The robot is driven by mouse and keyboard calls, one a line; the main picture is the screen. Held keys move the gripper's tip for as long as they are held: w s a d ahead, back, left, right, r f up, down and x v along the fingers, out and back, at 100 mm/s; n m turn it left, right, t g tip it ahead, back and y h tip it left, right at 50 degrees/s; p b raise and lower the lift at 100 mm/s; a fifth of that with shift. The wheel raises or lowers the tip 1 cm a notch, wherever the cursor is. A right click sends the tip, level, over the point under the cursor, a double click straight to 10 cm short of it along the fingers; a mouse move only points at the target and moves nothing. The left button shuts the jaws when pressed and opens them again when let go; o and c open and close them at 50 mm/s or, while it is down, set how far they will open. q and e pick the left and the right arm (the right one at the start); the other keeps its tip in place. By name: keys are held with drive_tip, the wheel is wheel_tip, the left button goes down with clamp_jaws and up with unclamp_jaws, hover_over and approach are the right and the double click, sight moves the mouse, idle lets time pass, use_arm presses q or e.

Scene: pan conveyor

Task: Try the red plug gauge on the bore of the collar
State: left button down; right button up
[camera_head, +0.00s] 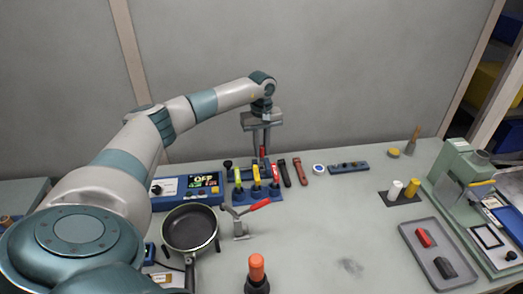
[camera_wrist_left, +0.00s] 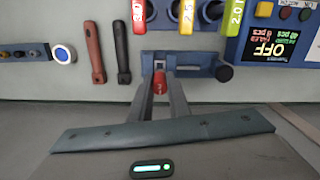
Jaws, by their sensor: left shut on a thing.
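My left gripper (camera_head: 262,153) hangs nearly upright behind the tool rack. Its fingers, also in the left wrist view (camera_wrist_left: 160,92), are shut on a small red piece (camera_wrist_left: 160,86), which looks like the red plug gauge. It shows as a red spot in the head view (camera_head: 263,150). A blue-grey fixture (camera_wrist_left: 190,61) with a dark round knob (camera_wrist_left: 224,73) lies just beyond the fingertips in the left wrist view. I cannot clearly make out the collar or its bore, or whether the red piece touches the fixture. My right gripper is out of view.
Green (camera_head: 238,177), yellow (camera_head: 256,177) and red (camera_head: 275,174) handles stand in the rack close in front of the gripper. A blue display box (camera_head: 187,190) is left, a pan (camera_head: 190,229) nearer. A red-handled clamp (camera_head: 241,228) stands right of the pan.

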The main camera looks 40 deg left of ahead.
use_arm(q)
drive_tip(key=shift+r+p, duration=0.7)
drive_tip(key=shift+r, duration=0.95)
drive_tip(key=shift+r, duration=0.1)
